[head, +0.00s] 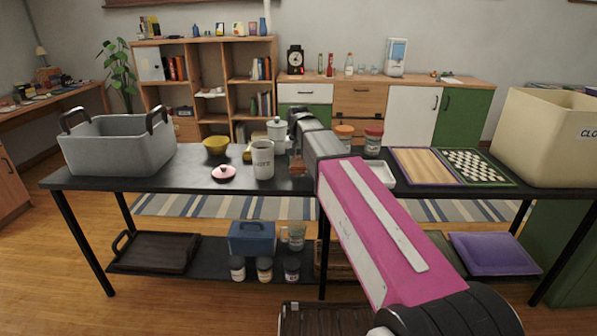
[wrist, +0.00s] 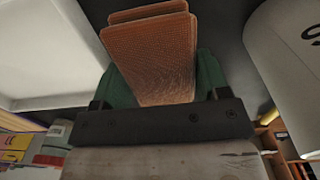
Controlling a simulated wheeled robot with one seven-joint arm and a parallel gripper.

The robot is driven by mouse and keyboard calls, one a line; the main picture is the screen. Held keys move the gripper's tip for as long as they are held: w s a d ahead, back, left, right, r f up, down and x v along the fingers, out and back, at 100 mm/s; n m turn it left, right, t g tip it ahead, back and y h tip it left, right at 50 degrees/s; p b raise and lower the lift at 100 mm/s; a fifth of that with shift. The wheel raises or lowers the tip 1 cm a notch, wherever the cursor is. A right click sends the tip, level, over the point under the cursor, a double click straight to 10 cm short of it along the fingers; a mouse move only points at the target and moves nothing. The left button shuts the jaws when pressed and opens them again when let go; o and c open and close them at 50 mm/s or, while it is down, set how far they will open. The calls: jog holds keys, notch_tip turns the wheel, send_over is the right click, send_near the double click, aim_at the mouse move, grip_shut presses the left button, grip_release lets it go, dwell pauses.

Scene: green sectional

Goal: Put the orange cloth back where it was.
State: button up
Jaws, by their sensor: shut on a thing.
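The orange cloth (wrist: 152,55) is folded and textured, and fills the space between the green fingers of my gripper (wrist: 160,80) in the wrist view. My gripper is shut on it. In the head view a small orange-brown part of the cloth (head: 298,164) shows at the black table (head: 330,187), just right of the white lettered canister (head: 263,163). My arm hides much of the area around it. I cannot tell whether the cloth touches the tabletop. A cream bin (head: 535,135) with a partly visible label starting "CLO" stands at the table's right end.
A grey basket (head: 118,147) stands at the left end. A pink-lidded dish (head: 224,173) and yellow bowl (head: 216,146) are left of the canister. A white tray (head: 382,174), jars and a chessboard (head: 474,165) are right of my arm. Bare tabletop lies front left.

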aim_at(299, 176)
jog(key=shift+f, duration=1.9)
jog(key=o, duration=0.9)
jog(key=shift+f, duration=0.15)
notch_tip(299, 176, up, 12)
jog(key=shift+r, duration=0.2)
